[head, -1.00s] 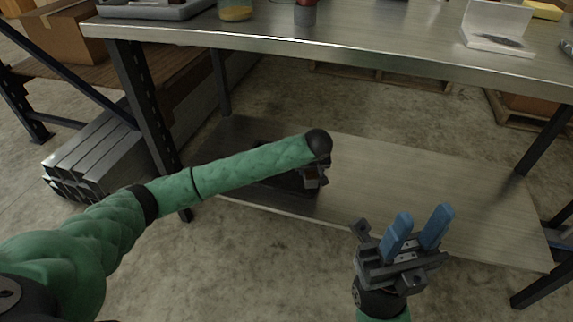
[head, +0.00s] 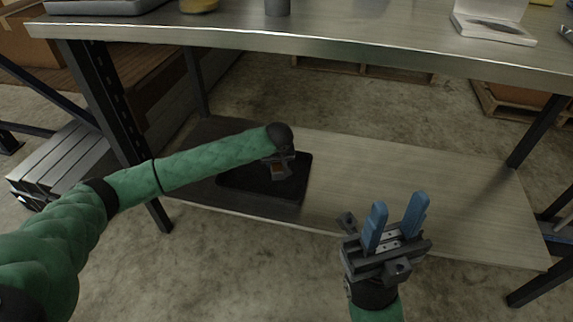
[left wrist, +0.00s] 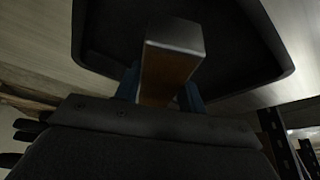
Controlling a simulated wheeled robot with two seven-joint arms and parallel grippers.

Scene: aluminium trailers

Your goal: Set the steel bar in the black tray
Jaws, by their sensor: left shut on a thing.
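The black tray (head: 292,192) lies on the lower shelf of the bench, partly covered by my left arm in the head view. Its dark rim also shows behind the bar in the left wrist view (left wrist: 275,38). My left gripper (head: 280,168) is over the tray, its fingers mostly hidden by the wrist. In the left wrist view its blue fingers (left wrist: 160,92) are shut on the steel bar (left wrist: 172,60), which is seen nearly end-on against the tray. I cannot tell whether the bar touches the tray. My right gripper (head: 399,212) is open and empty in front of the shelf.
The steel bench top (head: 330,38) runs above the lower shelf (head: 400,180), which is clear right of the tray. A dark bench leg (head: 105,95) stands left. Stacked metal profiles (head: 62,160) lie on the floor at left.

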